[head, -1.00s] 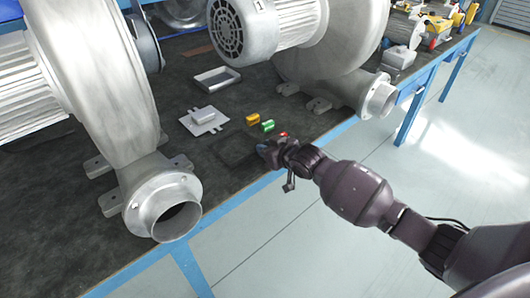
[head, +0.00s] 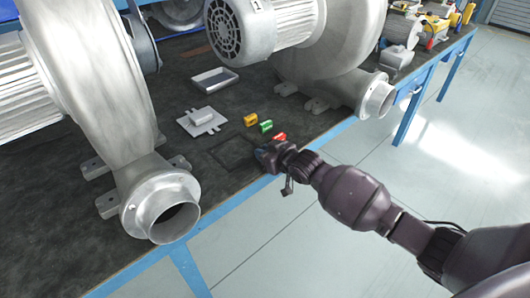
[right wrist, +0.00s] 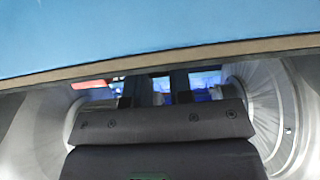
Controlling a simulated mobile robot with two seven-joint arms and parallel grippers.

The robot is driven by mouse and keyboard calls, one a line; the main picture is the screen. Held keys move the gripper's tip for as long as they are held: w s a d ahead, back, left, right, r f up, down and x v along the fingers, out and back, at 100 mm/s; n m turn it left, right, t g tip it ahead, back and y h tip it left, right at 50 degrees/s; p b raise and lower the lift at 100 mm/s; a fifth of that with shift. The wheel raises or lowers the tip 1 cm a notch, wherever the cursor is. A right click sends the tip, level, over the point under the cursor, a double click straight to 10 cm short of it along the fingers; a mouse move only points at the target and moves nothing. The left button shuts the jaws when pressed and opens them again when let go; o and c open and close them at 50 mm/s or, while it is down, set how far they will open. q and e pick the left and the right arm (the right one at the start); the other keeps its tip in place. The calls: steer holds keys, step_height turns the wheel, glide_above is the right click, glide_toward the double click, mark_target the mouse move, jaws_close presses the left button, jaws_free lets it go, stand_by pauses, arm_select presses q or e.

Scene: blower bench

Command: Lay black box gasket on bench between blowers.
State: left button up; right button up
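The black box gasket (head: 216,155) shows as a thin dark square outline, lying flat on the dark bench top between the two blowers. It is hard to see against the bench. My right gripper (head: 264,152) is low over the bench's front edge, just right of the gasket; I cannot tell whether they touch. In the right wrist view, the two dark fingers of my right gripper (right wrist: 159,88) stand apart with a gap between them, and no gasket shows there. The left blower (head: 105,85) and right blower (head: 345,50) stand on either side. My left gripper is out of view.
The blue bench edge (head: 232,202) runs along the front. Blower outlets project over it.

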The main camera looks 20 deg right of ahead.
steer(key=o, duration=0.4)
steer(key=shift+s+f, duration=0.25)
steer(key=shift+f, duration=0.8)
steer(key=shift+s+g, duration=0.1)
steer(key=shift+g, duration=0.2)
steer(key=shift+r, duration=0.2)
steer(key=shift+s+d+r+p, duration=0.2)
steer(key=shift+s+r+p, duration=0.4)
steer(key=shift+s+r, duration=0.5)
steer(key=r+p+v, duration=0.1)
steer(key=p+v, duration=0.1)
steer(key=v, duration=0.6)
steer(key=s+f+m+h, duration=0.1)
steer(key=s+f, duration=0.3)
steer(key=s, duration=0.6)
steer(key=s+f+m+g+h, duration=0.1)
steer(key=s+f, duration=0.3)
steer(key=s, duration=0.5)
steer(key=s+d+f+h, duration=0.1)
steer(key=s+f, duration=0.3)
steer(key=s, duration=0.6)
steer(key=shift+s+f+m+g+h, duration=0.3)
steer(key=shift+s+m+h, duration=0.1)
steer(key=shift+h, duration=0.5)
